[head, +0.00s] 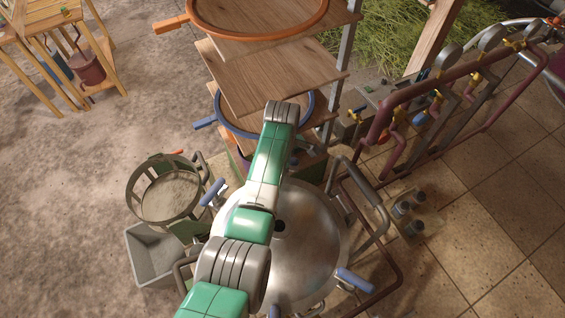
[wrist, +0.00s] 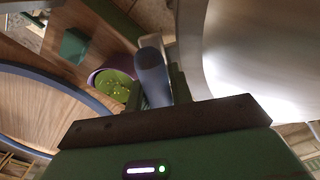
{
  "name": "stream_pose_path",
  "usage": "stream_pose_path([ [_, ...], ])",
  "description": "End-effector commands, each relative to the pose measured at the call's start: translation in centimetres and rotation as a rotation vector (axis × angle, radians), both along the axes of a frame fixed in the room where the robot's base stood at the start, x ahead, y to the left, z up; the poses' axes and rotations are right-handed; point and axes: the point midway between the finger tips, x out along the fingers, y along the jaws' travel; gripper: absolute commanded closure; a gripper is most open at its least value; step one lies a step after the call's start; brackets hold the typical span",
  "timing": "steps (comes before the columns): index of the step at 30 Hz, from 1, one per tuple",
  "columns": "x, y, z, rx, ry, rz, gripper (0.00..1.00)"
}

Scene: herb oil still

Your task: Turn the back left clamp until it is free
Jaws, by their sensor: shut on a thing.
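The still (head: 305,235) has a round, shiny metal lid and stands below my arm in the head view. In the wrist view its pale curved rim (wrist: 225,50) fills the right side. My gripper (wrist: 156,88) is shut on the blue-grey handle of a clamp (wrist: 151,68) beside that rim. The handle stands up between the two fingers. In the head view my arm hides the gripper and the held handle. Other blue-handled clamps show at the lid's left edge (head: 212,191) and lower right edge (head: 354,280). The held clamp's lower part is hidden.
A wooden shelf (head: 250,75) carries an orange-rimmed hoop (head: 258,36) and a blue-rimmed hoop (head: 222,120) behind the still. A round strainer basket (head: 165,195) and grey bin (head: 152,255) stand left. Pipes with valves (head: 425,100) run along the right. A purple pot (wrist: 112,82) is close to my gripper.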

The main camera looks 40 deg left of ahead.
Motion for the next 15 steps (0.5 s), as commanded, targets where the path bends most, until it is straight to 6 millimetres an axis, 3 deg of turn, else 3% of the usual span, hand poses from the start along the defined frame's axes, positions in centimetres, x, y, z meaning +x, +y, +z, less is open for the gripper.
stream_pose_path([
  [15,0.01,0.11,0.29,0.001,0.0,0.079,1.0],
])
